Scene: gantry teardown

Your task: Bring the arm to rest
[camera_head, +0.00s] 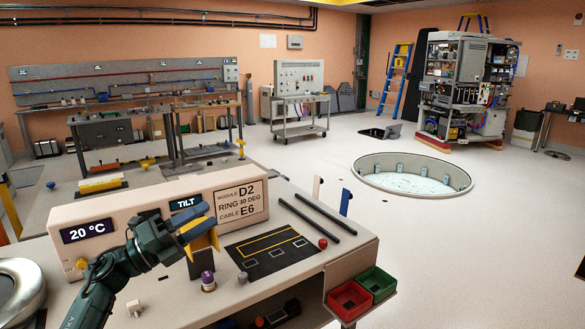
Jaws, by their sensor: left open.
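My left arm (97,288) comes in from the lower left over the bench. My left gripper (196,226) is open, with its fingers pointing right, in front of the pale console box. A yellow piece on a dark block (201,263) stands right by the fingertips. I cannot tell whether the fingers touch it, but nothing is clearly held. My right gripper is not in view.
The console (228,203) carries displays and a label. A dark mat (272,252), a purple-topped knob (208,279) and a red knob (323,243) are on the bench. Red (349,299) and green (378,282) bins hang at its right. A round floor pit (412,172) lies beyond.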

